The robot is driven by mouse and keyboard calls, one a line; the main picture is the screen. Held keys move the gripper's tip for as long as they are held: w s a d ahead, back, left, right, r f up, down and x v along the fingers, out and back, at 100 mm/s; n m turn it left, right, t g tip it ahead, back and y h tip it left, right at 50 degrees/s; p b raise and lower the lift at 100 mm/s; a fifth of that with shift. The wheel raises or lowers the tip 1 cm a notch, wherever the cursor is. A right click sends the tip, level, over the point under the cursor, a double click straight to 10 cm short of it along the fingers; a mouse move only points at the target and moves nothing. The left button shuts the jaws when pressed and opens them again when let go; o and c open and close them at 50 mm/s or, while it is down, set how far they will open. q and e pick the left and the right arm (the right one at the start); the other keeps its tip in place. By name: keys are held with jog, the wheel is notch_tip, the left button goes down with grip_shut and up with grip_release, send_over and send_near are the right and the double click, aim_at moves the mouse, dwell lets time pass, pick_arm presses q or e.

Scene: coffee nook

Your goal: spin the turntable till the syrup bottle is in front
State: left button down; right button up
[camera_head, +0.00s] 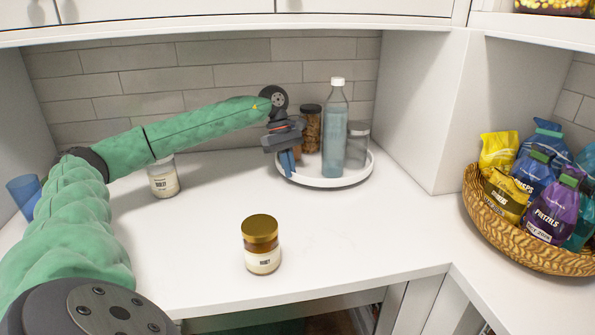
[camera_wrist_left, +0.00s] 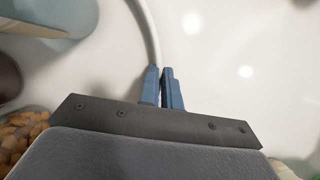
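The turntable (camera_head: 335,183) is a round white tray with a raised rim near the back wall; its rim also shows in the left wrist view (camera_wrist_left: 146,28). A tall clear bottle with bluish contents and a white cap (camera_head: 333,130) stands on it. I cannot read which container is the syrup bottle. My left gripper (camera_head: 288,167) points down at the tray's left front edge. In the left wrist view its blue fingers (camera_wrist_left: 163,84) are nearly together, with the rim running in between them. My right gripper is out of view.
A dark-lidded jar (camera_head: 311,128) and a grey-lidded jar (camera_head: 357,146) share the turntable. A gold-lidded jar (camera_head: 261,244) stands in the counter's front middle. A pale jar (camera_head: 163,178) and a blue cup (camera_head: 24,190) are left. A snack basket (camera_head: 512,235) is right.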

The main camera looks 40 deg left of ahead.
pick_arm(q)
jog(key=shift+f, duration=0.1)
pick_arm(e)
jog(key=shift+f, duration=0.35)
pick_arm(q)
jog(key=c, duration=1.6)
grip_release()
